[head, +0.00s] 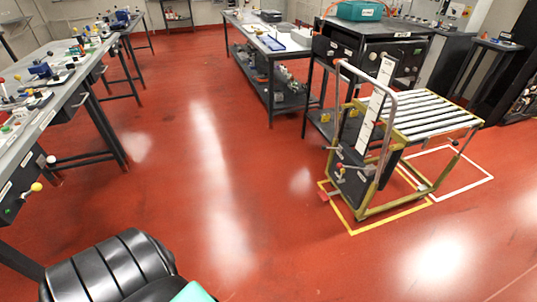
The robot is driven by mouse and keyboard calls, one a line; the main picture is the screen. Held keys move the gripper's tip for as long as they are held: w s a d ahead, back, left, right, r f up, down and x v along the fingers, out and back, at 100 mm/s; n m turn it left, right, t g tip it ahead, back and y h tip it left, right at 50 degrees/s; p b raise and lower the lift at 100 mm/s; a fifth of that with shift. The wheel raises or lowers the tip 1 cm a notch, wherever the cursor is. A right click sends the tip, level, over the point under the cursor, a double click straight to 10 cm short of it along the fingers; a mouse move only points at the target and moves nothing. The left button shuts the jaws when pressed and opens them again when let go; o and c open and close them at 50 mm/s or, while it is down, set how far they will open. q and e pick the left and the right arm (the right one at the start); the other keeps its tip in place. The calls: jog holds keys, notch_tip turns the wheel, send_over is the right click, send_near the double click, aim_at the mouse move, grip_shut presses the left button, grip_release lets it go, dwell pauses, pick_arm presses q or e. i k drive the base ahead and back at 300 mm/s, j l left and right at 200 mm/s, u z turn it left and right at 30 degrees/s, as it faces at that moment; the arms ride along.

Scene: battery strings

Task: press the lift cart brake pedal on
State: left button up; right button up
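The lift cart (376,212) stands on the red floor at the right, with an olive-yellow frame, a grey push handle and a roller top (427,114). A small red pedal-like piece (324,196) sticks out low at the cart's near left side, close to the floor. It is too small to tell whether it is up or pressed down. A red knob (340,167) sits higher on the cart's dark panel. Neither of my grippers shows in the head view.
Yellow floor tape (395,218) runs around the cart's near end, and white tape (482,182) lies beyond it. A long workbench (40,115) lines the left, and another bench (262,48) stands behind. The middle floor is clear.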

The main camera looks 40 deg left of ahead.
aim_at(324, 197)
jog(key=u, duration=0.65)
jog(key=i+j+z, duration=0.2)
jog(key=i+j, duration=0.4)
jog(key=i+j+z, duration=0.25)
jog(key=i+j, duration=0.45)
jog(key=i+j+z, duration=0.2)
jog(key=i+j, duration=0.4)
jog(key=j, duration=0.2)
